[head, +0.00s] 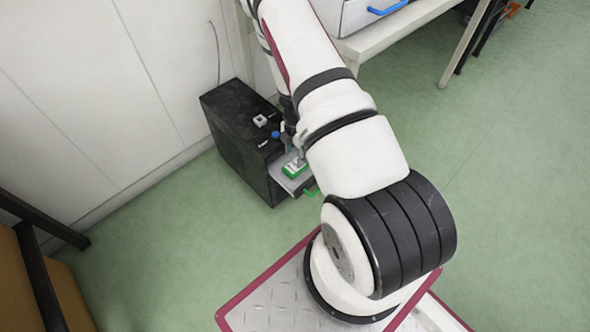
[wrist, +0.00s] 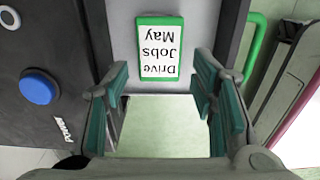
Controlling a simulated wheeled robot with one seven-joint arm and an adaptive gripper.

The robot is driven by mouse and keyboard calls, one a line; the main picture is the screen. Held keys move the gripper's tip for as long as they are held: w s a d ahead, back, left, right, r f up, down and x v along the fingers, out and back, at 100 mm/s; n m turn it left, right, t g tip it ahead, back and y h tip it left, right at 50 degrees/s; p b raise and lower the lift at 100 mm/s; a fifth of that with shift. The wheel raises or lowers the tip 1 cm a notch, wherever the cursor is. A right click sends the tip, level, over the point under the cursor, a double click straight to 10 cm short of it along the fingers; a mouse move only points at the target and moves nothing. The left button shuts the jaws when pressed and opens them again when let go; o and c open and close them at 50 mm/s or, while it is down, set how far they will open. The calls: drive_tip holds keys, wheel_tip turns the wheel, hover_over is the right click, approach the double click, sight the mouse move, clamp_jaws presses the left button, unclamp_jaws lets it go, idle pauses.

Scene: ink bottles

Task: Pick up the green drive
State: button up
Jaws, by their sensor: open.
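The green drive (wrist: 142,60) is a flat green block with a white label reading "Drive Jobs May", upside down in the wrist view. It lies in a grey open drawer (wrist: 207,20). In the head view the drive (head: 291,171) shows as a small green and white patch. My gripper (wrist: 163,78) is open, its teal-padded fingers pointing towards the drive, which appears just beyond and between the fingertips. Nothing is between the fingers. In the head view my gripper (head: 299,150) is over the drawer, partly hidden by my arm.
The drawer comes out of a black cabinet (head: 228,130) against the wall and has a green handle (wrist: 254,45). A blue button (wrist: 38,88) sits on the cabinet beside a "power" label. A white table (head: 400,28) stands behind. Green floor is open at right.

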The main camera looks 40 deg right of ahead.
sight(295, 165)
drive_tip(key=shift+f+b, duration=1.1)
drive_tip(key=shift+f, duration=2)
drive_tip(key=shift+r, duration=0.1)
drive_tip(key=c, duration=0.9)
